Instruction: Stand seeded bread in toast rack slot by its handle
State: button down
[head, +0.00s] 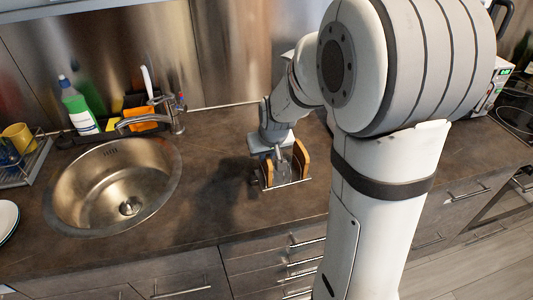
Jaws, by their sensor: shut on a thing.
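The toast rack (287,184) stands on the brown worktop, right of the sink, with thin metal wires and a flat base. A golden-brown bread slice (302,157) stands upright in its right part. Another brown slice (268,172) shows at the rack's left side, under my gripper. My gripper (274,152) points down right over the rack and is shut on this left slice, which I take to be the seeded bread. Seeds are too small to make out. The fingertips are partly hidden, and I cannot tell whether the held slice touches the rack's base.
A round steel sink (90,190) with a tap (150,118) lies to the left. A green bottle (78,105), an orange item (141,118) and a dish rack (28,165) with mugs stand around it. The worktop between sink and toast rack is clear.

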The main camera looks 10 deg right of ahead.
jog(key=c, duration=1.4)
grip_release()
jog(key=shift+o, duration=0.2)
jog(key=v, duration=0.8)
jog(key=s+r+g, duration=0.1)
jog(key=s, duration=1.7)
jog(key=shift+m+g, duration=0.4)
